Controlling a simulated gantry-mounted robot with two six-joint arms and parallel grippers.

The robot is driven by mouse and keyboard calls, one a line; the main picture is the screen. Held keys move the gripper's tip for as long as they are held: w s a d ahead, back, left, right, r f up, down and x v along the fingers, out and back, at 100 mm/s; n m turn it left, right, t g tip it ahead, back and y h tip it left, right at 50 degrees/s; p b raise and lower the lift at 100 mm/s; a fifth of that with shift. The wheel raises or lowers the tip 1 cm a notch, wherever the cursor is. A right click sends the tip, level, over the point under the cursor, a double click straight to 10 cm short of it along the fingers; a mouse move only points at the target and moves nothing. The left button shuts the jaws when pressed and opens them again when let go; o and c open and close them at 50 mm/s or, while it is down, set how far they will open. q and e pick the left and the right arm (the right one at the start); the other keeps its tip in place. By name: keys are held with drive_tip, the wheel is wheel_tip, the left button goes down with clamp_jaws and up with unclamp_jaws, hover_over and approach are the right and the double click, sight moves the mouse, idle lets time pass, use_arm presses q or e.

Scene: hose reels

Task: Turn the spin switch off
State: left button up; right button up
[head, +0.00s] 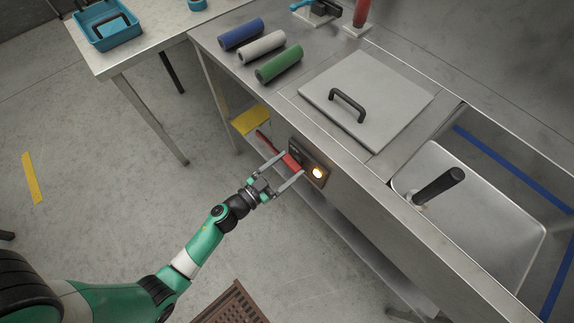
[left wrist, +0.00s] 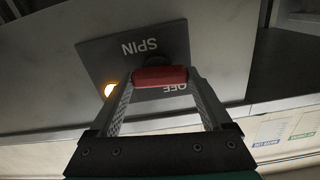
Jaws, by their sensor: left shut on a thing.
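The spin switch is a dark plate (head: 321,182) on the front face of the metal bench, with a red handle (head: 291,161). In the left wrist view the plate (left wrist: 105,52) reads SPIN and, upside down, OFF beside the red handle (left wrist: 160,75). An amber lamp (head: 317,173) on the plate is lit; it also shows in the left wrist view (left wrist: 109,90). My left gripper (head: 292,164) is shut on the red handle, one finger on each side. The handle's base is partly hidden. My right gripper is not in view.
The bench top holds blue, white and green rolls (head: 278,63) and a grey lid (head: 365,92) with a black handle. A sink (head: 500,205) is at the right. A table with a blue tray (head: 106,28) stands at the upper left.

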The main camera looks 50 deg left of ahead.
use_arm(q)
drive_tip(key=m, duration=0.4)
drive_tip(key=shift+r+p, duration=0.1)
drive_tip(key=shift+p, duration=0.25)
drive_tip(key=m, duration=0.3)
drive_tip(key=shift+d+m, duration=0.1)
drive_tip(key=shift+m, duration=0.3)
drive_tip(key=m, duration=0.4)
drive_tip(key=shift+d+m+b, duration=0.15)
drive_tip(key=shift+m+b, duration=0.25)
drive_tip(key=shift+m, duration=2.1)
